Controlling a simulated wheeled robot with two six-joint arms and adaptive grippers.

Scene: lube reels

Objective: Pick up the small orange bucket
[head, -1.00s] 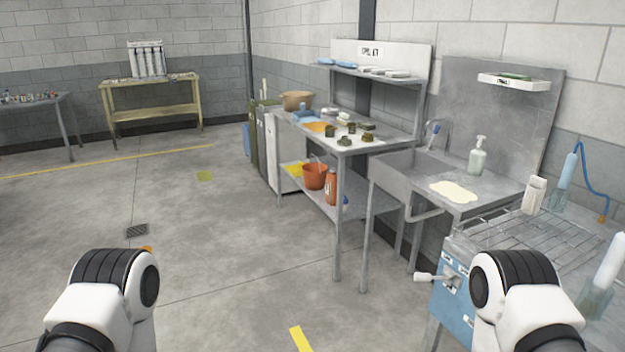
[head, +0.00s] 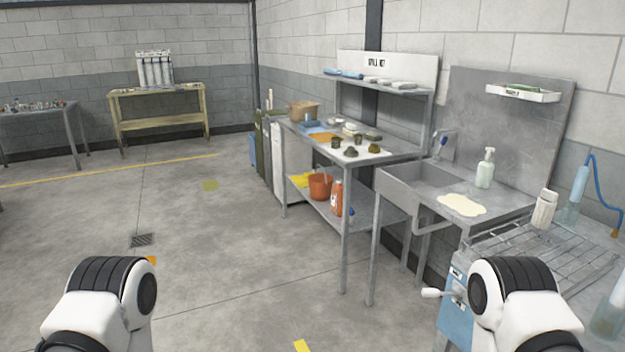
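The small orange bucket (head: 320,186) stands upright on the lower shelf (head: 345,216) of the grey metal table, in the middle of the head view. An orange bottle (head: 336,198) stands just right of it and a yellow cloth-like item (head: 300,180) lies to its left. My two white and black arms show at the bottom left and bottom right, well short of the bucket. The fingers of both grippers are not visible.
A metal sink (head: 415,185) stands right of the table, and a blue unit with a wire rack (head: 545,255) is at the near right. Several small items and a tan container (head: 303,111) are on the tabletop. The floor (head: 235,265) ahead and left is clear.

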